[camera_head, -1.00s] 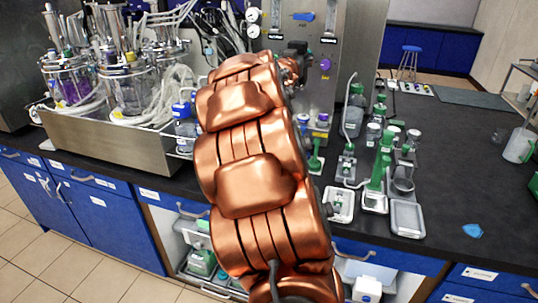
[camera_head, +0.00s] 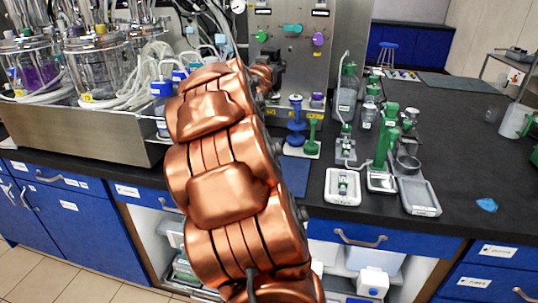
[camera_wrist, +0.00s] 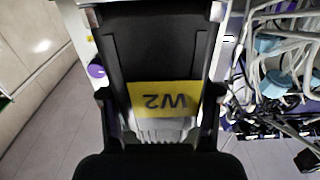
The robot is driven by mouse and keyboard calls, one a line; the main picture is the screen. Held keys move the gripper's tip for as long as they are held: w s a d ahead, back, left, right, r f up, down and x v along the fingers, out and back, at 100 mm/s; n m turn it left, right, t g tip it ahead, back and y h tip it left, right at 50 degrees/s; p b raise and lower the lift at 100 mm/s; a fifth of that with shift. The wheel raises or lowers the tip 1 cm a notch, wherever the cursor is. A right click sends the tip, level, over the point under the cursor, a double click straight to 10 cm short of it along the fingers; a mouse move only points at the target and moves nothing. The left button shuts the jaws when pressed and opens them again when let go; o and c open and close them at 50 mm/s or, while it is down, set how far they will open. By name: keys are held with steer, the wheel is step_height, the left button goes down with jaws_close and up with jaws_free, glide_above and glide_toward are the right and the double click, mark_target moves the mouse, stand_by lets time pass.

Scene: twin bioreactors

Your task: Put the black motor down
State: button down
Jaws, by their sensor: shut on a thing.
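The black motor (camera_wrist: 158,50), with a yellow label reading W2 upside down, fills the middle of the wrist view. My gripper (camera_wrist: 160,112) is shut on it, with one dark finger on each side of its ribbed light-grey end. In the head view my copper arm covers much of the middle. My gripper cannot be made out clearly there. A small dark shape shows by the arm's far end, but I cannot tell whether it is the motor.
The black bench (camera_head: 462,140) carries glass bioreactors (camera_head: 95,70) in a metal tray at left. A blue stand and green stand (camera_head: 312,135), a blue mat (camera_head: 295,175), white trays (camera_head: 343,187) and green-topped instruments stand nearby. The bench's right side is mostly clear.

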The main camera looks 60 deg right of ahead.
step_height(320, 180, down, 5)
steer(key=b, duration=0.4)
steer(key=shift+f, duration=0.2)
steer(key=shift+s+a, duration=0.35)
steer(key=shift+a, duration=0.2)
steer(key=s+a+f+b, duration=0.3)
steer(key=s+a+f, duration=0.1)
steer(key=s+a, duration=0.6)
steer(key=w+d+f+b, duration=0.2)
steer(key=w+d+f, duration=0.4)
steer(key=w+d, duration=0.4)
steer(key=shift+w+d, duration=0.3)
steer(key=shift+f, duration=0.65)
